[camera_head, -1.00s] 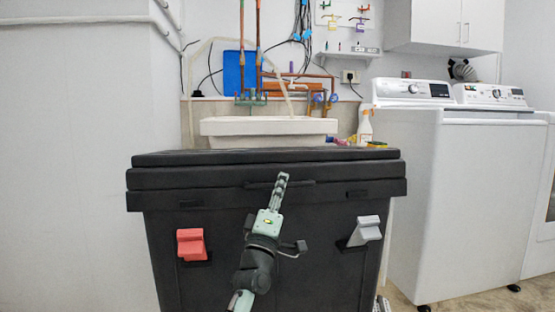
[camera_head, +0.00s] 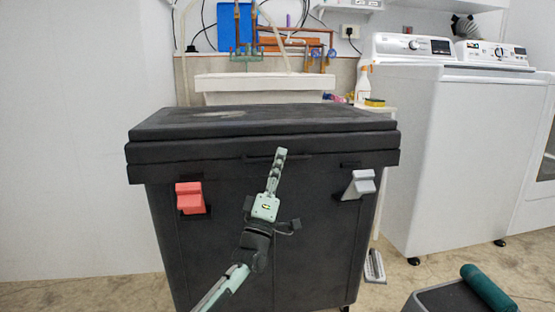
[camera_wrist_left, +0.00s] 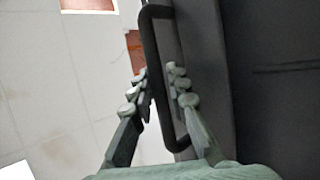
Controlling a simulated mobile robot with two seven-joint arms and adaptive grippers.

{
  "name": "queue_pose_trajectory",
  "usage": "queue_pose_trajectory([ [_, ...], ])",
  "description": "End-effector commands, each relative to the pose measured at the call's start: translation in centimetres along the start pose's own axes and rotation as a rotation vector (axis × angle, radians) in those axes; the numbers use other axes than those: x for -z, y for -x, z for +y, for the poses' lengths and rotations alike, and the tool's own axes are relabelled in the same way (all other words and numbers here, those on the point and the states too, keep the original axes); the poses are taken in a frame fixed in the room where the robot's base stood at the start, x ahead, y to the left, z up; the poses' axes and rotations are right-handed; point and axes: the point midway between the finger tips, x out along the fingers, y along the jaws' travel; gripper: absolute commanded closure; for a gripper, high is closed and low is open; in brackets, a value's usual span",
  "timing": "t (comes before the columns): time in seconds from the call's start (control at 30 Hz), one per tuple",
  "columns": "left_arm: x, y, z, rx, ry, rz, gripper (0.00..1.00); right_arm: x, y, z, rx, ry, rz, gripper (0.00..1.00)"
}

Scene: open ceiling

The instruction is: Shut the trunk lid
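The black trunk (camera_head: 255,240) stands in front of me. Its lid (camera_head: 260,125) lies level on top, and I cannot tell if it is fully seated. A red latch (camera_head: 190,198) is on the left of the front and a grey latch (camera_head: 358,185) on the right. My left gripper (camera_head: 280,158) is at the front, pointing up near the lid's edge. In the left wrist view, the black handle (camera_wrist_left: 152,40) runs between the fingers of my left gripper (camera_wrist_left: 158,85), which look apart, with a gap around the bar. My right gripper is not in view.
White washing machines (camera_head: 450,150) stand at the right. A white sink (camera_head: 262,84) is behind the trunk. A green roll (camera_head: 488,288) lies on a dark grey object at the lower right. The floor left of the trunk is clear.

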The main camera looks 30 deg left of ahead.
Motion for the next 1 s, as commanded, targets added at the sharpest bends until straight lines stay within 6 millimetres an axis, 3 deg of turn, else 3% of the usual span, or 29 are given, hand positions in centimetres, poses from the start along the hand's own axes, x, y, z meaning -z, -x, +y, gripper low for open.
queue_pose_trajectory([
  [0.57,0.1,0.5,-0.3,0.007,-0.001,-0.001,0.78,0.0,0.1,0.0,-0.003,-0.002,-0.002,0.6],
  [0.67,0.0,1.7,-0.3,0.008,0.0,-0.002,0.78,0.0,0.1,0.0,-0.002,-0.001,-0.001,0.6],
  [1.0,-0.1,8.8,-0.3,0.009,0.001,-0.004,0.78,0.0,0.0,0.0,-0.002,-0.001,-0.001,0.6],
])
